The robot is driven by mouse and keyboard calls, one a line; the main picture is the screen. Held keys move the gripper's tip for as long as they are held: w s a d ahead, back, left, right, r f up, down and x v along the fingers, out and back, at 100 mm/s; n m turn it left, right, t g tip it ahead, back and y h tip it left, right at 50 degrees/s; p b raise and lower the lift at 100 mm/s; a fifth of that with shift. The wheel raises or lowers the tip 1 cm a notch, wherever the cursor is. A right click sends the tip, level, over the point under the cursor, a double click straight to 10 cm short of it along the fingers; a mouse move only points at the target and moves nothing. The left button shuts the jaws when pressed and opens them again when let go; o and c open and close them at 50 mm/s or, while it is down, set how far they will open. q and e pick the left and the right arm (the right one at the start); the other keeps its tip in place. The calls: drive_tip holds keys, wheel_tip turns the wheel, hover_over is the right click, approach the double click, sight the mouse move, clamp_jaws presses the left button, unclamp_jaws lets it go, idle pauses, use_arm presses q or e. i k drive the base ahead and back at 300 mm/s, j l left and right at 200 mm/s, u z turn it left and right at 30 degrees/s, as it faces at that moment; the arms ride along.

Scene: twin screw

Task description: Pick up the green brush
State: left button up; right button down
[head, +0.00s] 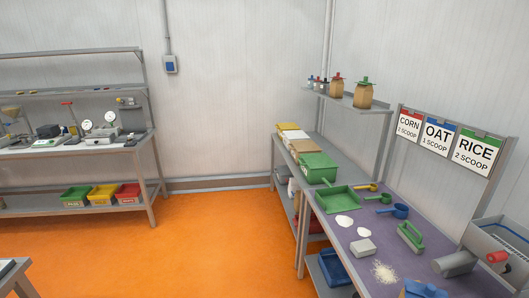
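A green brush (411,236), with a raised handle and a paler lower edge, rests on the purple-grey mat (340,268) of the right-hand bench. It lies right of a pale grey block (362,247) and below a blue scoop (400,211). Nothing holds it. Neither of my grippers shows in the head view.
A green tray (337,201), green scoop (378,199) and yellow scoop (368,187) lie farther back. White powder patches (365,232) and scattered grains (384,273) are on the mat. A grey cylinder (455,263) lies to the right. Orange floor (180,250) is open at left.

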sight(415, 244)
drive_tip(key=z, duration=1.3)
